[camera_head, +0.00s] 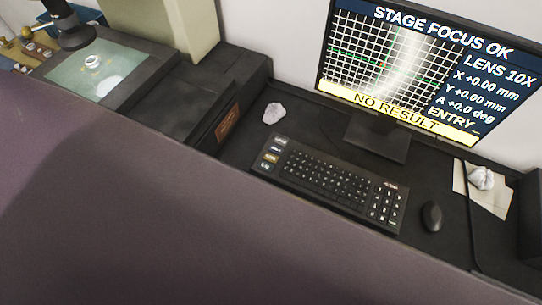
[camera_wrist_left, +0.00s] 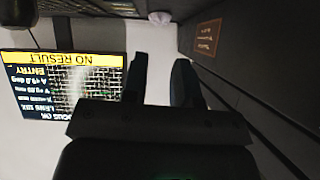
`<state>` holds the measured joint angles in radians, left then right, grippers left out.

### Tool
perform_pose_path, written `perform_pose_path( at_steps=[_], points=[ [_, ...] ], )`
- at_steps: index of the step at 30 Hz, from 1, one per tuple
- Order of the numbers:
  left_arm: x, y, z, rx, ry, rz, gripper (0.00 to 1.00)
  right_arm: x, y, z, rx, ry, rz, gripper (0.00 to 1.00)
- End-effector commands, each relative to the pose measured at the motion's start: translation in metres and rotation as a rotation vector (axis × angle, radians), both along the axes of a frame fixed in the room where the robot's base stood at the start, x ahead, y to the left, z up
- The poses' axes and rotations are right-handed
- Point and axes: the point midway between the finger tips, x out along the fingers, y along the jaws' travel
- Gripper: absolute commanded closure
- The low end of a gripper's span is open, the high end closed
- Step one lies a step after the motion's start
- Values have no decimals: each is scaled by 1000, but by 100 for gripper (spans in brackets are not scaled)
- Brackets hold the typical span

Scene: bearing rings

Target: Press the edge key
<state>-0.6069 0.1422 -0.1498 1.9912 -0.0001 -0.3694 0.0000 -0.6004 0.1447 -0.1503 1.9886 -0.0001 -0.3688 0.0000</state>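The black keyboard (camera_head: 330,183) lies on the dark desk below the monitor in the head view. My right gripper is not in view.
The monitor (camera_head: 400,62) reads "STAGE FOCUS OK" and "NO RESULT". A mouse (camera_head: 432,216) lies right of the keyboard, a crumpled white wad (camera_head: 273,113) above its left end. A microscope stage (camera_head: 95,70) stands far left. A large purplish surface hides the foreground.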

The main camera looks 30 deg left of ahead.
Motion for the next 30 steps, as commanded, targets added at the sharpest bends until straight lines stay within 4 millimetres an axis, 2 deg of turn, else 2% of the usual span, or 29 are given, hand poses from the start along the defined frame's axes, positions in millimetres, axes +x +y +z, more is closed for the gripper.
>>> perform_pose_path(
  at_steps=[1, 5, 30],
  points=[
    [1, 0, 0, 0, -1, 0, 81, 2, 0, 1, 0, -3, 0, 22],
    [2, 0, 1, 0, -4, -2, 100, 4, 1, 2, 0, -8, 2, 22],
    [4, -1, 2, 0, -7, -2, 100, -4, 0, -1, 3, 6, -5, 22]
  ],
)
